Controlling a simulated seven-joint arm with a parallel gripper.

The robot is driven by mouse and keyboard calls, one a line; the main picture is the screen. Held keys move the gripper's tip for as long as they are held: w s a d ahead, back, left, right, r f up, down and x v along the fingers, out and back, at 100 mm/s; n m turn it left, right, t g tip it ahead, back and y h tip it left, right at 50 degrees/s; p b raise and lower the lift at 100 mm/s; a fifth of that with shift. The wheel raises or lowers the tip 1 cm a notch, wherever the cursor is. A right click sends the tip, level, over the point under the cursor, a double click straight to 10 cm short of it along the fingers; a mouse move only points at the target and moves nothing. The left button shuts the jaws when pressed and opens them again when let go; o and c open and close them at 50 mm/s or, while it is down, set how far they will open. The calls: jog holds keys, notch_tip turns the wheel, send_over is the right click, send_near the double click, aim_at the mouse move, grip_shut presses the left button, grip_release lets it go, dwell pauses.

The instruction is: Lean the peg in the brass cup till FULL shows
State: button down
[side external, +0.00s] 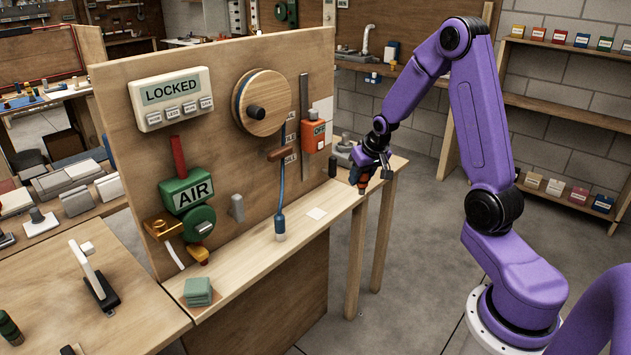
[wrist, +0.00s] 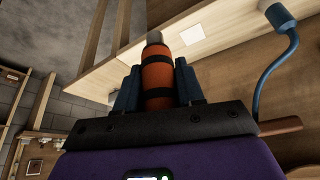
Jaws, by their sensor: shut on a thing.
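My gripper (side external: 362,185) is at the right end of the panel's shelf, a little past its edge. In the wrist view, my gripper (wrist: 158,88) has its blue fingers shut on an orange peg (wrist: 158,72) with dark bands and a grey tip. The peg (side external: 363,188) shows only small in the side view. Brass-coloured pieces (side external: 161,229) sit low on the panel's left, far from my gripper; which is the cup is unclear. The white display box (side external: 167,97) reads LOCKED.
The upright wooden panel (side external: 225,70) carries a green AIR box (side external: 186,194), a round wooden wheel (side external: 262,103), an orange switch box (side external: 314,134) and a blue hanging handle (side external: 280,205). Green blocks (side external: 198,292) lie at the narrow shelf's left end. Open floor lies right of the shelf.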

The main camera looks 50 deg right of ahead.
jog(key=s+a+r+n+t+y, duration=0.1)
jog(key=s+a+r+n, duration=0.1)
jog(key=a, duration=0.9)
jog(key=s+a+r+n, duration=0.1)
jog(key=a+r+n, duration=0.15)
jog(key=a, duration=0.85)
notch_tip(320, 180, up, 12)
jog(key=n+y, duration=0.4)
jog(key=n, duration=0.5)
send_over(159, 226)
jog(key=shift+w+f+m+t, duration=0.1)
jog(key=shift+m+t, duration=0.15)
jog(key=shift+t, duration=0.05)
jog(key=shift+f, duration=0.1)
jog(key=shift+f, duration=3.4)
jog(key=shift+f, duration=0.75)
